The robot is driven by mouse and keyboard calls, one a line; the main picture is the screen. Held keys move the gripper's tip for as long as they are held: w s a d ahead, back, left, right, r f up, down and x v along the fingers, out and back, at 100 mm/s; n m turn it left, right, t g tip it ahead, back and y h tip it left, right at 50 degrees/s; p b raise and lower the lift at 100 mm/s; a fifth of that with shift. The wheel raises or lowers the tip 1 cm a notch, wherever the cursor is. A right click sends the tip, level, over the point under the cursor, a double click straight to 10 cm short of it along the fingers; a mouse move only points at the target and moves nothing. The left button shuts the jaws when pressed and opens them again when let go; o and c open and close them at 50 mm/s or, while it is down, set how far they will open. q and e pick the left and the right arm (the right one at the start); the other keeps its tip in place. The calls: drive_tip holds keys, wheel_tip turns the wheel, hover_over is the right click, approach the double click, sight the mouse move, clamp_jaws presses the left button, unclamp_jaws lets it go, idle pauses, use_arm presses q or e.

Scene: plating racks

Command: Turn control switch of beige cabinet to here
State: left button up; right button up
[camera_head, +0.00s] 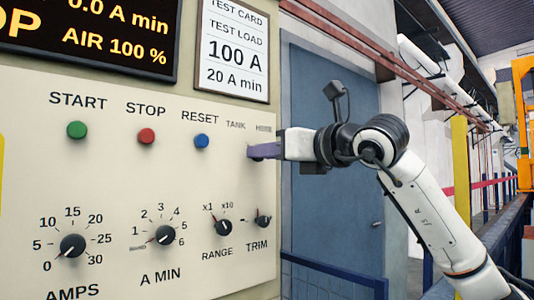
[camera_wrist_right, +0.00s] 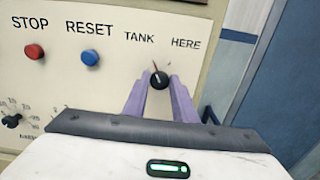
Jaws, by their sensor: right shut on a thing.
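The beige cabinet (camera_head: 110,180) fills the left of the head view. Its control switch (camera_wrist_right: 159,77) is a small dark knob below the TANK and HERE labels. In the right wrist view its pointer leans up and slightly left, towards the TANK side. My right gripper (camera_wrist_right: 159,88) has its purple fingers closed on the two sides of this knob. In the head view the right gripper (camera_head: 253,151) reaches the panel from the right, hiding the knob. My left gripper is in neither view.
Green START (camera_head: 77,130), red STOP (camera_head: 146,136) and blue RESET (camera_head: 201,141) buttons sit left of the switch. Below are the AMPS (camera_head: 72,246), A MIN (camera_head: 165,235), RANGE (camera_head: 223,227) and TRIM (camera_head: 263,221) knobs. A blue door (camera_head: 335,215) stands behind my right arm.

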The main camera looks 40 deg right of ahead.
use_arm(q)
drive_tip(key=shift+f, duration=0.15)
use_arm(e)
drive_tip(key=shift+f, duration=0.1)
use_arm(q)
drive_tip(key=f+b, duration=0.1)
drive_tip(key=b, duration=0.1)
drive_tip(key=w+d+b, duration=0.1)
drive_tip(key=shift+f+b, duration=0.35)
drive_tip(key=shift+b, duration=0.05)
use_arm(e)
drive_tip(key=m, duration=1.1)
drive_tip(key=shift+d, duration=0.1)
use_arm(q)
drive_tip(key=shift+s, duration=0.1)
use_arm(e)
drive_tip(key=shift+m, duration=0.5)
drive_tip(key=o, duration=1)
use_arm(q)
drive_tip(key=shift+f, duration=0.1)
